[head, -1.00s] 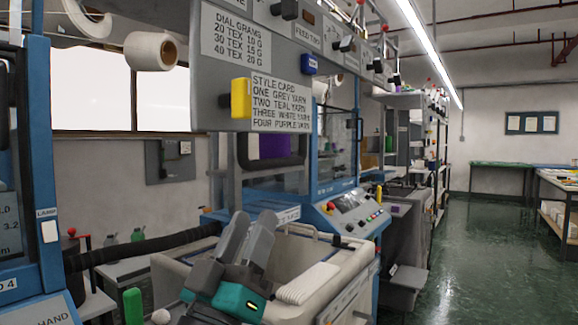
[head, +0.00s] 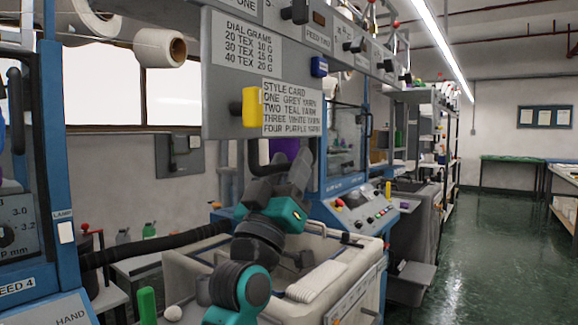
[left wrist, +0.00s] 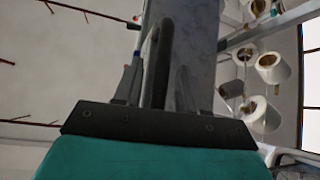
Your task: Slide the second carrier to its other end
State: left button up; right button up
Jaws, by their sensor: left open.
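My left gripper (head: 284,165) is raised in front of the knitting machine, below the style card (head: 291,107), pointing up. It is open. In the left wrist view its fingers (left wrist: 155,78) stand apart, with a dark curved bar (left wrist: 158,55) between them in the picture; I cannot tell whether they touch it. A dark bar (head: 253,155) also shows beside the gripper in the head view. No label marks the second carrier, so I cannot tell which part it is. A yellow block (head: 252,107) and a blue block (head: 319,67) sit on the grey panel. My right gripper is not in view.
A pale bin (head: 190,285) stands below my left arm. Dark knobs (head: 355,45) line the upper panel. A purple cone (head: 286,148) is partly hidden behind my gripper. White cones (left wrist: 272,68) show in the left wrist view. The green floor (head: 480,260) at right is clear.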

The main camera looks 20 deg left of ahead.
pick_arm(q)
jog(key=shift+c, duration=0.4)
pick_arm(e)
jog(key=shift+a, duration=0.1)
pick_arm(q)
grip_shut()
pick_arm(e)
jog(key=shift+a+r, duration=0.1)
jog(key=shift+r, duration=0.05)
